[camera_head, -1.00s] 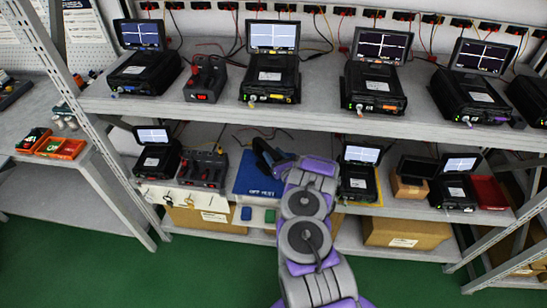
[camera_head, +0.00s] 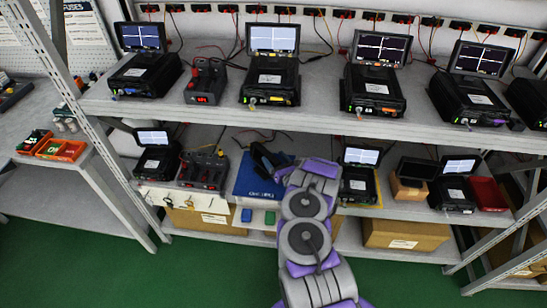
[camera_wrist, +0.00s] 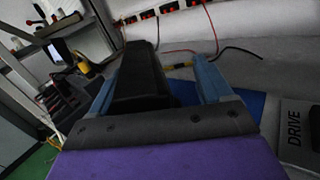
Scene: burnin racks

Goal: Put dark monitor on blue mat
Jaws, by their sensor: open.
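The blue mat (camera_head: 245,187) lies on the lower shelf, left of my arm, with lettering on its front part. My gripper (camera_head: 262,157) is low over the mat's back part; in the wrist view its two blue-grey fingers (camera_wrist: 155,75) stand apart. A black slab-like body (camera_wrist: 140,85) lies between them, with a gap to the right finger; it may be a monitor, but its screen side is hidden. A monitor with a dark screen (camera_head: 416,168) also shows on a small cardboard box (camera_head: 405,190), right of the arm. The mat shows blue beside the right finger.
Testers with lit screens stand on the lower shelf, one (camera_head: 358,182) just right of my arm. A red-knobbed supply (camera_head: 202,172) stands left of the mat. The upper shelf (camera_head: 325,110) overhangs the gripper's area. A red tray (camera_head: 488,193) lies at the right.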

